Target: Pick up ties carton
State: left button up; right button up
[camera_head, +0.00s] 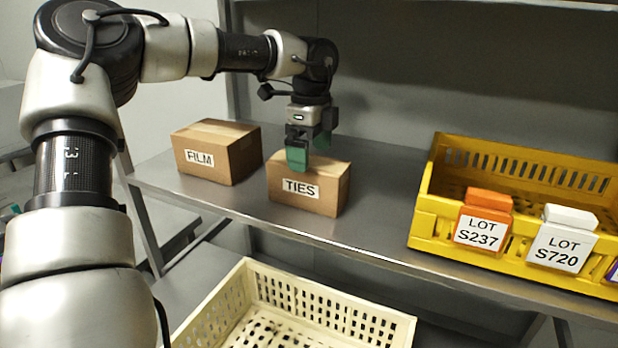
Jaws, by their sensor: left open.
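The ties carton (308,190) is a small brown cardboard box with a white TIES label on its front. It sits on the grey metal shelf in the middle of the head view. My left gripper (308,156) is above the carton with its green fingertips pointing down. The near fingertip overlaps the carton's top and back area in the picture. I cannot tell whether it touches the carton. The left gripper is open and the carton rests on the shelf. My right gripper is not in view.
A brown FILM carton (215,150) stands just left of the ties carton. A yellow crate (432,215) with lot tags stands on the shelf at right. A cream basket (345,312) is lower, in front. The shelf (385,215) is bare between carton and yellow crate.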

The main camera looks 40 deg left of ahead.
aim_at(309, 174)
pick_arm(q)
jog(key=shift+f, duration=0.3)
jog(key=f+p, duration=0.3)
jog(key=f, duration=0.1)
jog(key=shift+s+a+f, duration=0.1)
jog(key=shift+s, duration=0.15)
jog(key=shift+f, duration=0.3)
jog(key=shift+w+f, duration=0.1)
jog(key=shift+c, duration=0.6)
jog(key=c, duration=1)
jog(key=shift+c, duration=0.3)
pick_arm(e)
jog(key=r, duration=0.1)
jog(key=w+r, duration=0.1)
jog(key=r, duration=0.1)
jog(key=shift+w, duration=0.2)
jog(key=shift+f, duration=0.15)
